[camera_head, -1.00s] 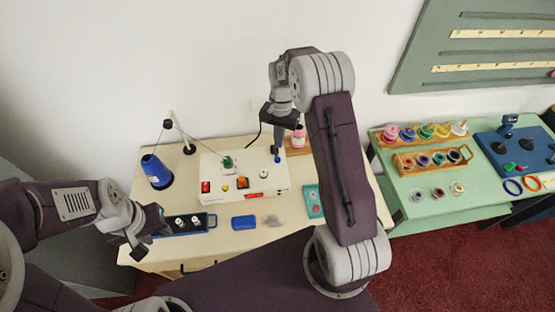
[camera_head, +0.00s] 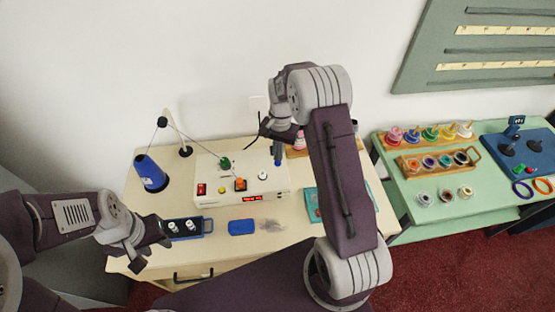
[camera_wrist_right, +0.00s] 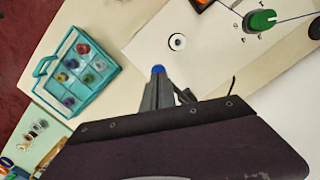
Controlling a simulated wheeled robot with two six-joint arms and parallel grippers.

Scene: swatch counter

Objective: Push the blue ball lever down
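The blue ball lever (camera_wrist_right: 158,69) is at the right end of the white control box (camera_head: 215,207). In the head view its blue ball (camera_head: 278,163) shows just under my right gripper (camera_head: 278,151). In the right wrist view, my right gripper (camera_wrist_right: 157,82) has its fingers together, with the ball right at their tips. I cannot tell whether they touch, and the fingers hide the lever's stem. My left gripper (camera_head: 138,260) is at the table's front left, away from the box; its opening is unclear.
The box also carries a green knob (camera_head: 225,163), a red switch (camera_head: 201,189), an orange button (camera_head: 240,184) and a white round part (camera_head: 263,175). A blue cone (camera_head: 151,173) stands left. A teal crate (camera_wrist_right: 105,75) lies right of the box.

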